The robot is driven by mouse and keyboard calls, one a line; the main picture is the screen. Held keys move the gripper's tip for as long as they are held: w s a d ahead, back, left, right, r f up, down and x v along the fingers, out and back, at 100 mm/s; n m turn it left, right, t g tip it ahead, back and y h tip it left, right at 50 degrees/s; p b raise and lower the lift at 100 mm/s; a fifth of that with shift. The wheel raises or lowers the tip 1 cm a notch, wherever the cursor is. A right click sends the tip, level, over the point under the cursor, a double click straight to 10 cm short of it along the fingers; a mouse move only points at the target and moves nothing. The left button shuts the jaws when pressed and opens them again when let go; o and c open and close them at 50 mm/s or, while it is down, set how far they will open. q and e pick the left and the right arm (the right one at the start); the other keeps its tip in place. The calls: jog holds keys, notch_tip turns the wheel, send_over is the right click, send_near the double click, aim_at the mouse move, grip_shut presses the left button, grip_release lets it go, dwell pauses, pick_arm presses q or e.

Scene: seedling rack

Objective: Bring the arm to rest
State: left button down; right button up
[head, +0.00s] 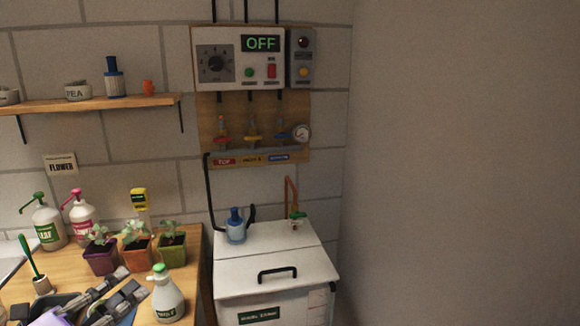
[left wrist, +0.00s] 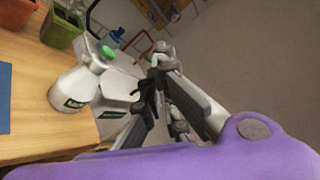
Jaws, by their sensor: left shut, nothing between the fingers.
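My left gripper (head: 124,284) is low at the left in the head view, above the wooden bench by the potted seedlings and a white spray bottle. In the left wrist view my left gripper (left wrist: 158,72) has its dark and grey fingers together, with nothing held between them. The purple wrist housing fills the bottom of that view. My right gripper shows in neither view.
The spray bottle (head: 166,296) stands right beside the left gripper; it also shows in the left wrist view (left wrist: 74,90). Potted seedlings (head: 136,249) stand behind it. A white cabinet (head: 262,268) bears a blue bottle (head: 236,228). The right side is bare wall.

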pick_arm(q)
jog(key=s+a+f+n+g+y+p, duration=0.15)
jog(key=s+f+n+y, duration=0.3)
jog(key=f+n, duration=0.6)
jog(key=s+a+f+n+g+y+p, duration=0.15)
jog(key=s+a+f+n+y, duration=0.35)
jog(key=f+n, duration=0.55)
jog(key=s+d+f+n+g+p, duration=0.1)
jog(key=s+d+f+n+g, duration=0.1)
jog(key=s+d+f, duration=0.5)
jog(key=s+d+f+n+g+h+p, duration=0.1)
jog(key=s+d+f+n+g, duration=0.2)
jog(key=s, duration=1.1)
jog(key=d+f+n, duration=0.2)
jog(key=d+f, duration=0.3)
jog(key=d, duration=0.2)
jog(key=shift+s+n, duration=0.2)
jog(key=shift+n, duration=0.1)
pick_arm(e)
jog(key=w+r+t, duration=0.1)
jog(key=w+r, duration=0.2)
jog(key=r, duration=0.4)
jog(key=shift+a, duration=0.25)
pick_arm(q)
jog(key=shift+h, duration=0.25)
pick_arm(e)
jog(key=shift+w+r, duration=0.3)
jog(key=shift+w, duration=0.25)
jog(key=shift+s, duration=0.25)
